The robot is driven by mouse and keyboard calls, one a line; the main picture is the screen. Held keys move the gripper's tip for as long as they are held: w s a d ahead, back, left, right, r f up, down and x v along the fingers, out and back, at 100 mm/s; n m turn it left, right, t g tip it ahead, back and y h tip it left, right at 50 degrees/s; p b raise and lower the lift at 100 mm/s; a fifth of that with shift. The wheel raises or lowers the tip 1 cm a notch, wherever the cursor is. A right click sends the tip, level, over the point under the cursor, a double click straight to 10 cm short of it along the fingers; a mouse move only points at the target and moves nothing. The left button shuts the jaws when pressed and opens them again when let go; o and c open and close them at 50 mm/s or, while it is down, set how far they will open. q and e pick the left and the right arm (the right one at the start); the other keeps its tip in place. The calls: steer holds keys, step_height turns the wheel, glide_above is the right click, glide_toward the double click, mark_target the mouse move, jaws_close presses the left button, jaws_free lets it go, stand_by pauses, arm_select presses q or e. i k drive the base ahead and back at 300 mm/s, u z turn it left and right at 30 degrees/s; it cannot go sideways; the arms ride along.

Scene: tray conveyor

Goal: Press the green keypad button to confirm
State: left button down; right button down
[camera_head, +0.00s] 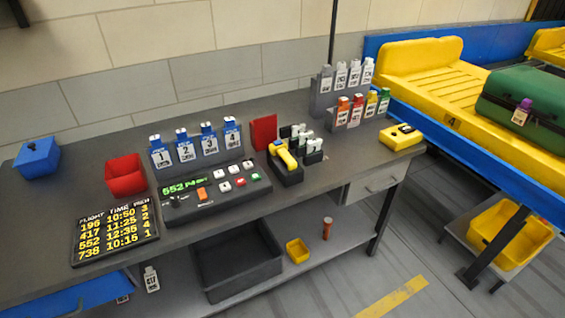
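The dark keypad console (218,205) sits on the grey desk, with several white buttons on its sloped face. The small green button (255,177) is at the right end of its lower row, with a red button (240,182) just left of it. A lit display (180,186) at the console's left reads 552 and more green text too small to tell. An orange button or switch (202,194) is below the display. Nothing covers the green button. Neither of my grippers shows in this view.
Blue numbered tags (185,150) stand behind the console. A yellow-handled scanner (287,158) in a dark holder is to its right. A flight board (115,235) lies left, near a red bin (126,175). A conveyor with a yellow tray (420,85) and green suitcase (525,98) runs at right.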

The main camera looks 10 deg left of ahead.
mark_target(256, 177)
steer(key=u, duration=0.4)
steer(key=i, duration=0.85)
steer(key=u, duration=0.8)
